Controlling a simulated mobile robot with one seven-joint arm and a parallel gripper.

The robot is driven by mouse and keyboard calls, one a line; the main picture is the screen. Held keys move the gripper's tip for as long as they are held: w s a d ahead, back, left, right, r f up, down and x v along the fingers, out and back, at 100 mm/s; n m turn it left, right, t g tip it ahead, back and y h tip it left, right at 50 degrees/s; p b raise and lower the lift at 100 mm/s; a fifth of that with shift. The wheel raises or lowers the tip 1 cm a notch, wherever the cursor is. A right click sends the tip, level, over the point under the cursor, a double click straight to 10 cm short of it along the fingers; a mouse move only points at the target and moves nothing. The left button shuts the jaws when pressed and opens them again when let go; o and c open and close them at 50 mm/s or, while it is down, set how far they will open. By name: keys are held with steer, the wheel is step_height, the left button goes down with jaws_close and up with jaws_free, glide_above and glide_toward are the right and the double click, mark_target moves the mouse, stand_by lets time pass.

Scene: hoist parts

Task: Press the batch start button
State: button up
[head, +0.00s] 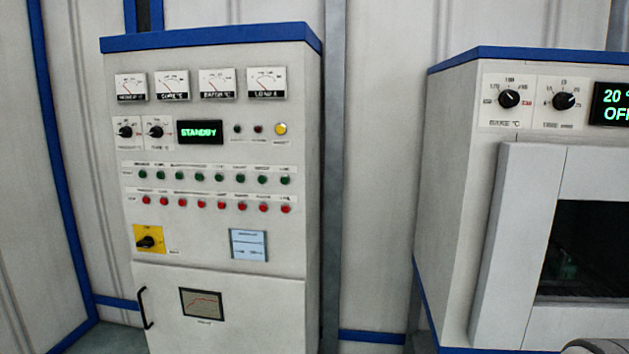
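A white control cabinet (220,122) with a blue top edge stands left of centre. It carries a row of green buttons (202,177) and a row of red buttons (201,205) below. The small labels over the buttons are too blurred to read, so I cannot tell which one is batch start. A green-lit display (200,132) on the cabinet reads STANDBY. A yellow round button or lamp (280,129) sits right of the display. My gripper is not in view.
Several dial gauges (217,84) line the cabinet's top. A black rotary switch (150,242) sits on a yellow plate, and a black door handle (145,308) is below. An oven-like unit (465,160) with knobs and a dark window stands right, across a gap.

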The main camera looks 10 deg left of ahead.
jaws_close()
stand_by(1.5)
